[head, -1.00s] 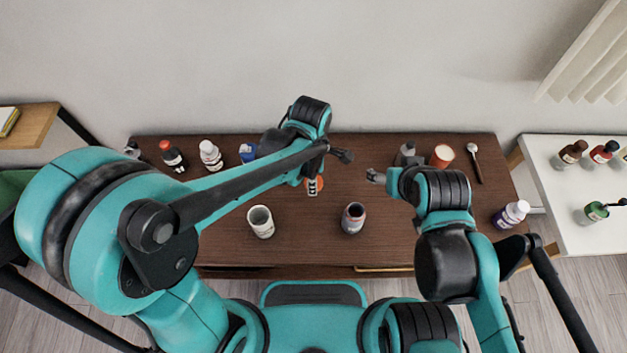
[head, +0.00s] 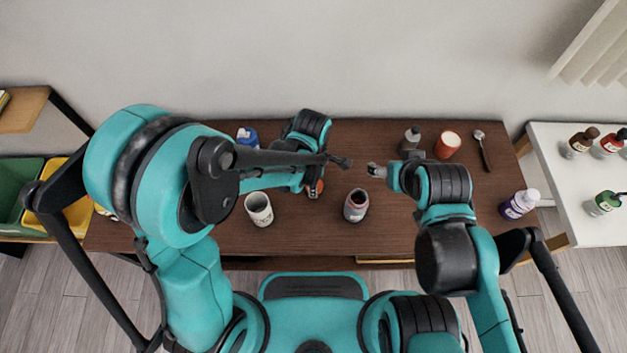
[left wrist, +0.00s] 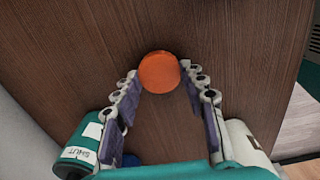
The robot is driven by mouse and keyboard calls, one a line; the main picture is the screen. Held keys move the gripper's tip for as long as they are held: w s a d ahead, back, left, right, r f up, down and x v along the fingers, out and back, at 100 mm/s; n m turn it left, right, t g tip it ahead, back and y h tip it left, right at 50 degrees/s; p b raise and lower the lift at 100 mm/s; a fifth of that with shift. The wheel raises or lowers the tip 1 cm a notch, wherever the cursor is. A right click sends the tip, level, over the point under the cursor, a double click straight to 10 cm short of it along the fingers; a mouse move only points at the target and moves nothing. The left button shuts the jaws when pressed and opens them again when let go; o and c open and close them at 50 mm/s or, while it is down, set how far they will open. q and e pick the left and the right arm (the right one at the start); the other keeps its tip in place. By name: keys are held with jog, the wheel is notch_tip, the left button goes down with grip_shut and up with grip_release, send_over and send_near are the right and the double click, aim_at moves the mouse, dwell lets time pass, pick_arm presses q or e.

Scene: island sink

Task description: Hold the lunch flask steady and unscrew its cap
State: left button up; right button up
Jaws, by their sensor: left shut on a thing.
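A round orange cap (left wrist: 159,72) sits between the fingertips of my left gripper (left wrist: 159,76) in the left wrist view, touched from both sides. The lunch flask's body under it cannot be made out there. In the head view the orange cap (head: 317,186) shows only in part beneath my left wrist, left of a dark open-topped jar. My right gripper (head: 376,170) is right of it, above the table and apart from the cap; its finger opening is too small to judge.
On the dark wooden table (head: 290,238) stand a white cup (head: 259,208), the dark jar (head: 356,205), a blue-topped container (head: 247,137), a grey bottle (head: 411,138), an orange cup (head: 447,145) and a purple bottle (head: 519,204). A white side table (head: 565,170) holds several bottles.

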pick_arm(q)
jog(key=o, duration=1.3)
jog(key=shift+f, duration=0.15)
notch_tip(320, 180, up, 12)
jog(key=p, duration=0.5)
jog(key=s+a+r+m+t, duration=0.1)
jog(key=a+r+m+t, duration=0.1)
jog(key=a+m, duration=0.4)
jog(key=s+a+r+m+t, duration=0.2)
jog(key=a+r+m, duration=0.2)
jog(key=a+m, duration=0.1)
jog(key=s+a+r+m+t, duration=0.2)
jog(key=a+r+m+t, duration=0.1)
jog(key=a+m, duration=0.3)
jog(key=shift+a+m+b, duration=0.3)
jog(key=shift+a+b, duration=0.1)
jog(key=shift+a, duration=0.1)
